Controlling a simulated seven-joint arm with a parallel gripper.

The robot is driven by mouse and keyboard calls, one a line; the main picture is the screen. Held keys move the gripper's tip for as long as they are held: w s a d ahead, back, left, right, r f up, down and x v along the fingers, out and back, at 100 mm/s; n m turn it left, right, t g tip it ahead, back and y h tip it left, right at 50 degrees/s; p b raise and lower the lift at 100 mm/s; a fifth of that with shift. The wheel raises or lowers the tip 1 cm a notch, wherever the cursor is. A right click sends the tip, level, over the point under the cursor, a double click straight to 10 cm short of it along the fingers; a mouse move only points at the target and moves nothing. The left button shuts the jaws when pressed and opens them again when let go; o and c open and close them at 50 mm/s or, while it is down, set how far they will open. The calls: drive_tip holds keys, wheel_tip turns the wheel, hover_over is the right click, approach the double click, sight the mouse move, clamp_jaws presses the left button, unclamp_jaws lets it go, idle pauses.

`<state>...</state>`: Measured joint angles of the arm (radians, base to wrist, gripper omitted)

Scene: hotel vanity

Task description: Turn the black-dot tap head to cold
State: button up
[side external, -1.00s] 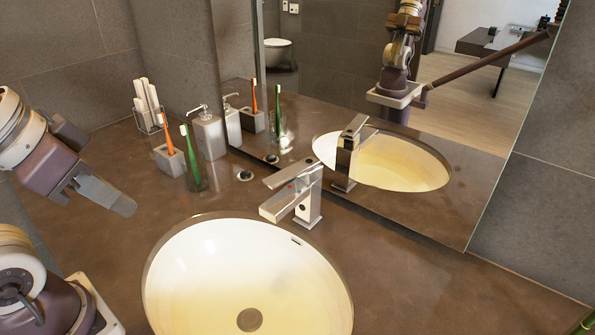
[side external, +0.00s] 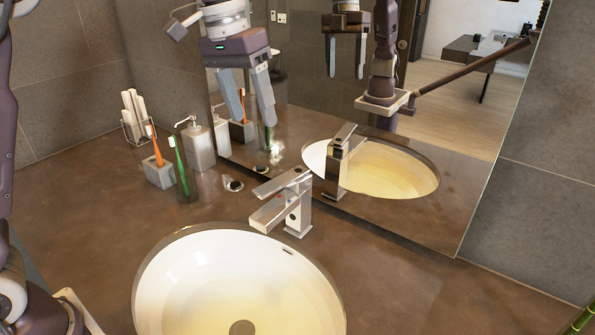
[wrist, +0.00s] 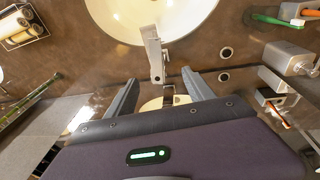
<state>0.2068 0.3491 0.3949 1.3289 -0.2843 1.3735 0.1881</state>
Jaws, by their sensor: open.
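A chrome tap (side external: 298,213) stands upright at the back edge of the sink. Its flat lever head (side external: 283,182) sits above the spout, with a small red mark near it and a black dot low on the body. My gripper (side external: 254,112) is open and empty, fingers down, above the counter and up-left of the tap in the side view. In the wrist view the tap (wrist: 154,50) lies ahead of the space between my open fingers (wrist: 163,82), not touching them. The dot cannot be made out there.
The white oval sink (side external: 225,275) is in front of the tap. A soap dispenser (side external: 198,146), a glass with a green toothbrush (side external: 180,165), a grey holder (side external: 159,173) and rolled towels (side external: 134,112) stand to the left. The mirror (side external: 440,130) rises behind.

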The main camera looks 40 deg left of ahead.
drive_tip(key=m+g+y, duration=0.1)
drive_tip(key=m+g, duration=0.1)
hover_over(298, 170)
wheel_tip(298, 170, down, 9)
drive_tip(key=shift+d+f, duration=0.1)
wheel_tip(298, 170, down, 7)
drive_tip(key=shift+r, duration=0.1)
clamp_jaws()
